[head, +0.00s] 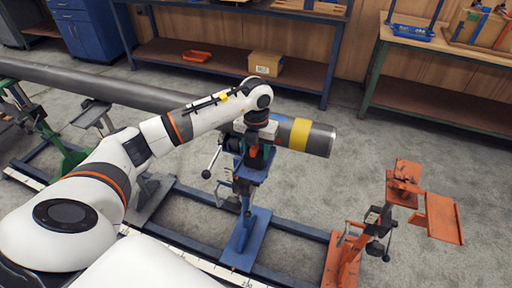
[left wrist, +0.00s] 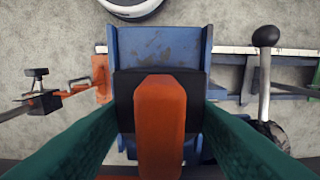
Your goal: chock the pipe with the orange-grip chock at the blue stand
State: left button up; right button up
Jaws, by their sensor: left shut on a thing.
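The dark grey pipe (head: 319,139) runs from the upper left to the middle in the head view, with a yellow band (head: 300,134) near its right end. The blue stand (head: 246,230) is under that end, and its blue top (left wrist: 160,45) shows in the left wrist view. The chock, with an orange grip (left wrist: 160,125) and a black body (left wrist: 124,88), is over the blue top. My left gripper (left wrist: 161,108) is shut on the chock, its green fingers on either side. Contact between chock and pipe is hidden by my arm. My right gripper is not in view.
An orange stand (head: 343,255) with a flat side plate (head: 442,217) is at the right, apart from the pipe. A blue rail (head: 190,205) runs along the floor. Benches and a cardboard box (head: 265,64) are behind.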

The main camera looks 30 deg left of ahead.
pick_arm(q)
jog(key=shift+w, duration=0.1)
dwell(0.5)
jog(key=shift+w+a+b, duration=0.15)
jog(key=shift+w+b, duration=0.25)
jog(key=shift+w, duration=0.25)
jog(key=shift+w+a+b, duration=0.15)
jog(key=shift+w+b, duration=0.25)
jog(key=shift+w, duration=0.25)
jog(key=o, duration=1.2)
jog(key=shift+c, duration=0.2)
jog(key=shift+s+d+r+p, duration=0.1)
jog(key=shift+s+r+p, duration=0.05)
jog(key=shift+r+p, duration=0.9)
jog(key=shift+s+a+r+p, duration=0.1)
jog(key=shift+s+r+p, duration=0.1)
jog(key=shift+r+p, duration=0.85)
jog(key=shift+s+d+r+p, duration=0.15)
jog(key=shift+r+p, duration=0.45)
jog(key=shift+r, duration=0.8)
jog(key=shift+s+f, duration=0.1)
